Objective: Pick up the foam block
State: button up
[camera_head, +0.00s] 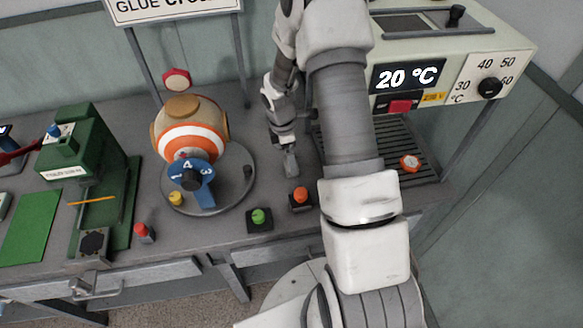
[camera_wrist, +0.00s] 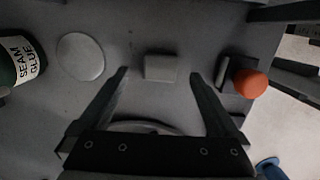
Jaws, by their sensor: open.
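The foam block is a small pale grey block (camera_wrist: 160,67) lying on the grey bench top in the wrist view. My gripper (camera_wrist: 158,76) is open, with one dark finger to the left of the block and one to the right. The block shows just past the fingertips, in line with the gap between them, and neither finger visibly touches it. In the head view my gripper (camera_head: 289,150) points down at the bench behind the orange button. I cannot tell the block from the grey fingers there.
In the wrist view an orange button (camera_wrist: 250,84) stands close right of the right finger. A pale disc (camera_wrist: 80,57) and a seam glue bottle (camera_wrist: 18,62) lie left. The head view shows a turntable with a ball (camera_head: 188,134) left and a heater (camera_head: 455,65) right.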

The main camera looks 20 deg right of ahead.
jog(key=shift+s+d+f, duration=0.1)
jog(key=shift+d+f, duration=0.05)
jog(key=shift+f, duration=1.7)
jog(key=c, duration=1.4)
jog(key=shift+r, duration=0.1)
notch_tip(320, 180, up, 10)
jog(key=s+a+r+m, duration=0.1)
jog(key=a+m, duration=0.2)
jog(key=m, duration=0.2)
jog(key=s+a+r+m+y, duration=0.1)
jog(key=a+m, duration=0.2)
jog(key=m, duration=0.2)
jog(key=s+a+r+m+g, duration=0.1)
jog(key=a+m, duration=0.2)
jog(key=m, duration=0.2)
jog(key=shift+s+a+m, duration=0.3)
jog(key=shift+s+m, duration=0.1)
